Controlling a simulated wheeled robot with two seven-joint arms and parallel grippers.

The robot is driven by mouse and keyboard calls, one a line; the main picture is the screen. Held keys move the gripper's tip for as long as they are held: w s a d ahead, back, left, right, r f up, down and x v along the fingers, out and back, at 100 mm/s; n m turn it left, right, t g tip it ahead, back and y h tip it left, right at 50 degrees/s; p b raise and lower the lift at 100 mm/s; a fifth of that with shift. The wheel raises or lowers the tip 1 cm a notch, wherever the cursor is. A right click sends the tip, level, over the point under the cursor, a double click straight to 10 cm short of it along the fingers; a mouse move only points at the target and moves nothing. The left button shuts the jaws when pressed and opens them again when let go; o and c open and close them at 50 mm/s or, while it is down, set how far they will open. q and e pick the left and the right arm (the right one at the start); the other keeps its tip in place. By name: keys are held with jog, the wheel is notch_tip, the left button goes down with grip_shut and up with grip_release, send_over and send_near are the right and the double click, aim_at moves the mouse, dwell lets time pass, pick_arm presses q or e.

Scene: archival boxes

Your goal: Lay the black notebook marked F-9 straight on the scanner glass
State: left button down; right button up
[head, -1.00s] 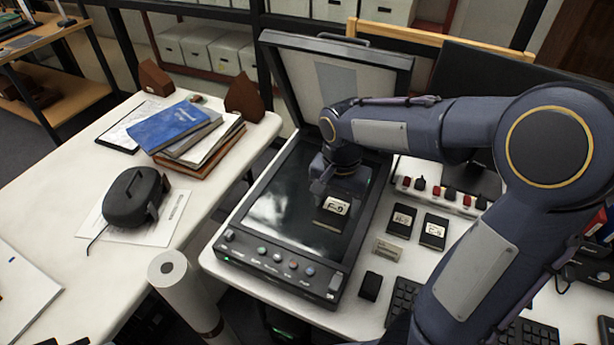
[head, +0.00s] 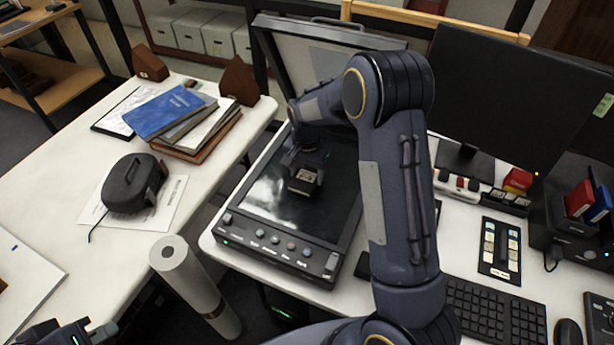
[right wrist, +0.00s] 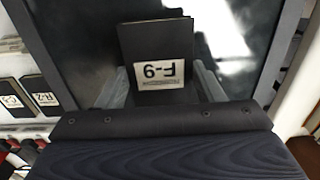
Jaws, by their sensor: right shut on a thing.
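The black notebook F-9 (right wrist: 150,38) has a white label that appears upside down in the right wrist view. My right gripper (right wrist: 160,85) is shut on its label end, with one finger on each side. In the head view the notebook (head: 303,182) is over the middle of the dark scanner glass (head: 265,195), roughly in line with its sides. I cannot tell whether it touches the glass. The scanner lid (head: 290,60) stands open behind. My left gripper (head: 75,335) shows partly at the bottom left edge, away from the scanner; its fingers are unclear.
Two other labelled black notebooks (right wrist: 41,94) lie beside the scanner in the right wrist view. A keyboard (head: 495,315) and monitor (head: 510,95) stand right. A paper roll (head: 190,280) stands before the scanner. Stacked books (head: 170,112) lie on the left table.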

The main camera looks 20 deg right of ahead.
jog(key=shift+f, duration=1.15)
jog(key=shift+f, duration=0.2)
jog(key=o, duration=1)
